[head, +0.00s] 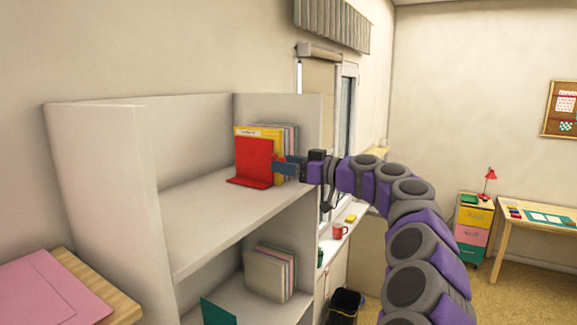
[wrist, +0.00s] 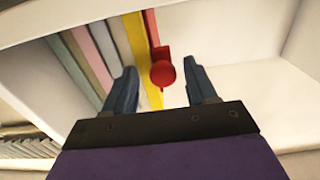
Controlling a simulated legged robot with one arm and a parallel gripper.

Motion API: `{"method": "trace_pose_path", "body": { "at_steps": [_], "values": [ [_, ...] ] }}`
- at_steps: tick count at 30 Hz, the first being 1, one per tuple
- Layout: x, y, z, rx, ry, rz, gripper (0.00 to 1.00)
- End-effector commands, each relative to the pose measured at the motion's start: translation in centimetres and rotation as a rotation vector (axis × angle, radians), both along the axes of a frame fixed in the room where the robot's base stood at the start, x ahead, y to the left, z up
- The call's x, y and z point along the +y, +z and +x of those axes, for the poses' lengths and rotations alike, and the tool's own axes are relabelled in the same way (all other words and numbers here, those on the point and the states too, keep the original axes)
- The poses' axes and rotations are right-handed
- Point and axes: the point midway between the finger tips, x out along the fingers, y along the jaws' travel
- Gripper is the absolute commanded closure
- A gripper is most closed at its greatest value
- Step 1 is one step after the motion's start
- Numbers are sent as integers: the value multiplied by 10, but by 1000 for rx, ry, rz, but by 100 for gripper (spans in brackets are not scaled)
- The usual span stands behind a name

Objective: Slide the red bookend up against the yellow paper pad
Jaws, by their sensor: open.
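The red bookend (head: 253,163) stands upright on the upper shelf, in front of the yellow paper pad (head: 262,133), which shows above and beside it. In the wrist view the bookend has a round red knob (wrist: 162,74), and its upright plate lies just right of the yellow pad (wrist: 136,45). I cannot tell whether bookend and pad touch. My gripper (head: 280,166) reaches in from the right at the bookend. In the wrist view my gripper (wrist: 162,69) is open, with one finger on each side of the knob and a gap to each.
Several pastel pads (wrist: 88,55) stand beyond the yellow one. The upper shelf (head: 205,215) is clear on the bookend's near side. A shelf divider (head: 312,125) rises behind the pads. More pads (head: 267,273) and a green item (head: 217,313) occupy the lower shelf.

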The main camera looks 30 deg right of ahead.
Motion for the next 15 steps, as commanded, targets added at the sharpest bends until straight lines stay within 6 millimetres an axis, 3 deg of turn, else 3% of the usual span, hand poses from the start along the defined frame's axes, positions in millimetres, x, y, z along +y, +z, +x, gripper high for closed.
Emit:
{"method": "trace_pose_path", "body": {
  "at_steps": [7,15],
  "values": [
    [-7,0,-13,-3,-2,-1,43],
    [-39,-1,-60,-3,-3,2,43]
  ]
}}
